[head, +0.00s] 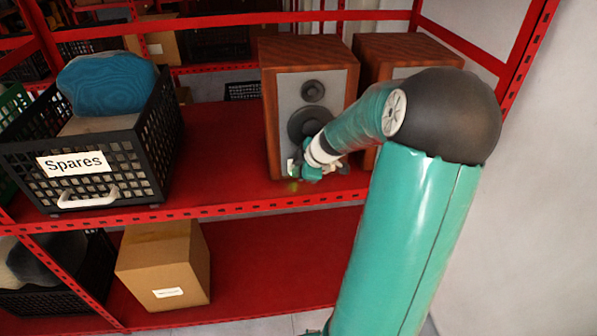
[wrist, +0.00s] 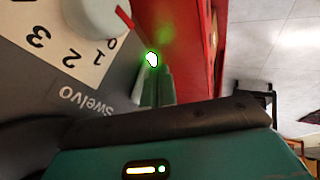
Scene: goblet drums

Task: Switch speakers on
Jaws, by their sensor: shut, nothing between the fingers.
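Two wooden speakers with grey fronts stand side by side on the red shelf. The left speaker (head: 287,110) shows its cones; the right speaker (head: 385,50) is mostly hidden behind my arm. My gripper (head: 298,172) is at the lower front of the left speaker.
A black crate labelled Spares (head: 115,170) holding a blue object stands at the left on the same shelf. A cardboard box (head: 165,265) is on the shelf below. Red shelf between crate and speakers is bare. A red upright (head: 525,60) and pale wall are at right.

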